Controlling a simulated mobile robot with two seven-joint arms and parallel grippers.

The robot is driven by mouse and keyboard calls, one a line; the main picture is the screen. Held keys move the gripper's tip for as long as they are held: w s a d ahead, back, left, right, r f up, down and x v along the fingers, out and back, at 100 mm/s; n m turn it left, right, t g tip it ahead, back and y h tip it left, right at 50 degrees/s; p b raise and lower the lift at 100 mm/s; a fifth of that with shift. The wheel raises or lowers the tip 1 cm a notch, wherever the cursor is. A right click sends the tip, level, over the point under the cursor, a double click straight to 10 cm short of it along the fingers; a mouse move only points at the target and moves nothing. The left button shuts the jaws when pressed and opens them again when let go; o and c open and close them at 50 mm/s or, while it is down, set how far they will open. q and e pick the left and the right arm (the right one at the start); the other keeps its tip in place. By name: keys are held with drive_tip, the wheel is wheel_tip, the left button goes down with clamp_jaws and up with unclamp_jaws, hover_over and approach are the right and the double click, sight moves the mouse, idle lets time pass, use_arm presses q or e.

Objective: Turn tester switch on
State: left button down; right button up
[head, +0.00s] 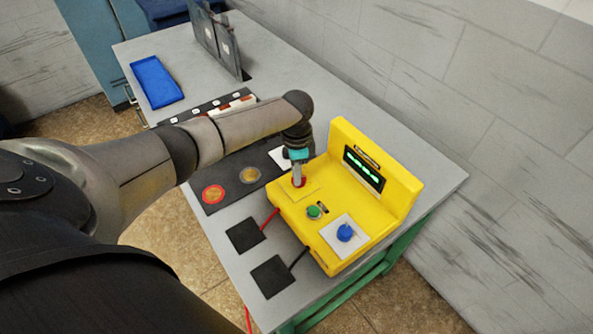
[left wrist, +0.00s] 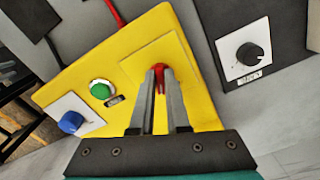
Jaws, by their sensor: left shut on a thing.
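The yellow tester (head: 325,213) stands on the table, its display (head: 363,169) lit with green marks. Its red switch (left wrist: 159,77) sits on a yellow plate on the top face, and a bit of red shows in the head view (head: 300,182). My left gripper (head: 298,178) points down at the switch. In the left wrist view its fingers (left wrist: 160,76) are shut on the red switch, one on each side. The fingers hide part of the switch. A green button (head: 314,211) and a blue knob (head: 345,233) are also on the tester. My right gripper is not in view.
Two black pads (head: 271,277) lie at the table's (head: 226,278) front edge, with red and black leads to the tester. A dark panel with a black knob (left wrist: 250,54) stands beside it. A blue tray (head: 156,82) lies farther back. A wall is behind.

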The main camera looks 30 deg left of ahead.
use_arm(q)
drive_tip(key=shift+w+m, duration=0.1)
drive_tip(key=shift+m, duration=0.5)
drive_tip(key=c, duration=0.9)
unclamp_jaws()
wheel_tip(320, 180, up, 15)
drive_tip(key=p, duration=0.1)
drive_tip(key=shift+r, duration=0.15)
